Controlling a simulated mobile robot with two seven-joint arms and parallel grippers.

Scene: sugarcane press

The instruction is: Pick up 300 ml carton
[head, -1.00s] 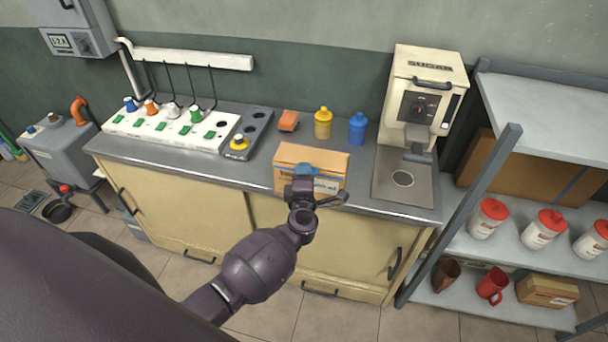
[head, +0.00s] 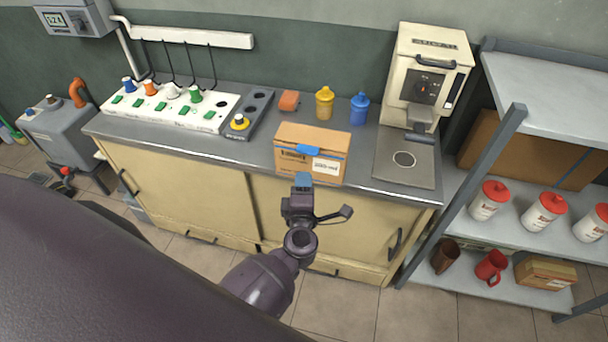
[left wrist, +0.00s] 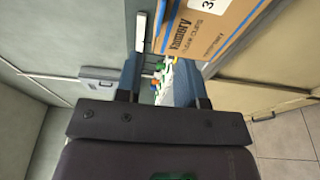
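A brown cardboard carton (head: 298,162) with a white label reading about 300 ml and a blue patch on its top front edge sits on the counter, left of the cream machine. In the left wrist view the carton (left wrist: 218,32) fills the upper right, tilted, with printed text and part of its label showing. My left gripper (head: 303,182) is in front of the carton's lower front, its blue tip overlapping the counter edge. In the left wrist view the gripper's fingers (left wrist: 160,78) stand apart with nothing held between them. My right gripper is not in view.
A yellow bottle (head: 324,103), a blue bottle (head: 359,108) and an orange block (head: 289,101) stand behind the carton. The cream machine (head: 428,75) is to its right. A shelf (head: 510,225) holds red-lidded jars, mugs and another carton (head: 546,271).

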